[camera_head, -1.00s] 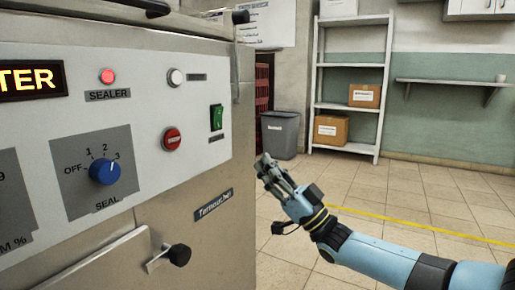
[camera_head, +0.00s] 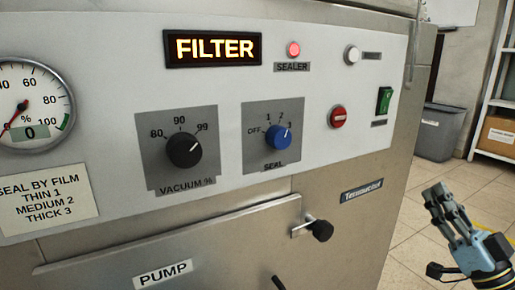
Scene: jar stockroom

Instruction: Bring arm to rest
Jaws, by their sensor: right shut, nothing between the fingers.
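My right gripper (camera_head: 447,207) is at the lower right of the head view, over the floor to the right of the machine's front panel (camera_head: 225,85). It is shut and empty, with its fingers pointing up and left. It appears apart from the machine. My left gripper is not in view. The panel carries a blue seal knob (camera_head: 279,137) turned toward 3, a black vacuum knob (camera_head: 184,150) and a display (camera_head: 212,48) reading FILTER. A red sealer lamp (camera_head: 293,49) is lit.
A door handle (camera_head: 319,230) sticks out from the machine's lower front. A gauge (camera_head: 32,106) and a film label (camera_head: 45,198) are at the left. A grey bin (camera_head: 438,132) and a shelf with a cardboard box (camera_head: 497,137) stand behind at the right. Tiled floor lies open there.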

